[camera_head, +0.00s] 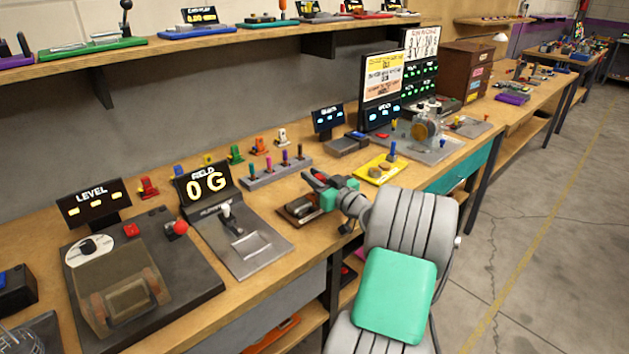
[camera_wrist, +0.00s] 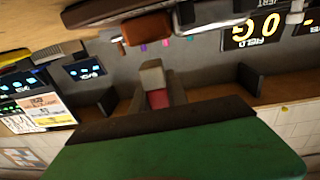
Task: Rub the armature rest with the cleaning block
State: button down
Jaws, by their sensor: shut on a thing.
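The armature rest (camera_head: 302,212) looks like a small dark base with brown and grey metal parts on the bench, near the front edge; its near side is close to my gripper. In the wrist view, which is upside down, a brown-orange block of what looks like the rest (camera_wrist: 147,28) shows at the top. My gripper (camera_head: 321,180), teal with dark and red parts at its end, is just above and right of the rest and is shut on the cleaning block. The block is mostly hidden, and I cannot tell if it touches the rest.
Left of the rest stands the FIELD display (camera_head: 203,184), reading 0 G, with a lever panel (camera_head: 245,248). Behind is a rack of coloured pegs (camera_head: 275,170). A yellow tray (camera_head: 380,170) lies to the right. An overhead shelf (camera_head: 200,45) runs along the wall.

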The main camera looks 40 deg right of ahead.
jog(key=shift+w+a+f, duration=0.15)
jog(key=shift+w, duration=0.9)
jog(key=shift+w+a+f, duration=0.1)
jog(key=shift+w, duration=1.15)
jog(key=shift+d+b, duration=0.1)
jog(key=shift+b, duration=0.65)
